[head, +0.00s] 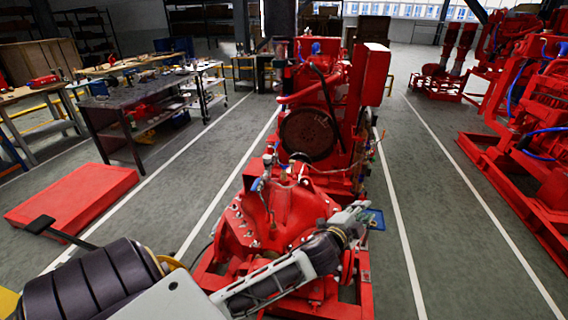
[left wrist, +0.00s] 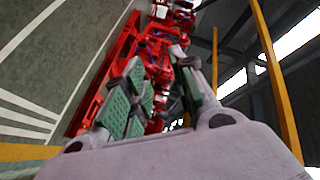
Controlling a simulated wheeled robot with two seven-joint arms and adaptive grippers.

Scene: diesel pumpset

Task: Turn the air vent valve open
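The red pump casing (head: 275,212) stands in the lower middle of the head view. Small fittings with blue handles (head: 257,185) rise from its top; I cannot tell for certain which one is the air vent valve. My left gripper (head: 358,216) reaches across the front of the pump to its right side, apart from these fittings. In the left wrist view its two fingers (left wrist: 160,88) with green pads are spread, and I see nothing held between them. Red machinery shows beyond the fingers. My right gripper is not in view.
The red diesel engine (head: 325,105) stands behind the pump. A dark workbench (head: 140,95) and a low red block (head: 72,200) are on the left. More red pumpsets (head: 535,150) stand on the right.

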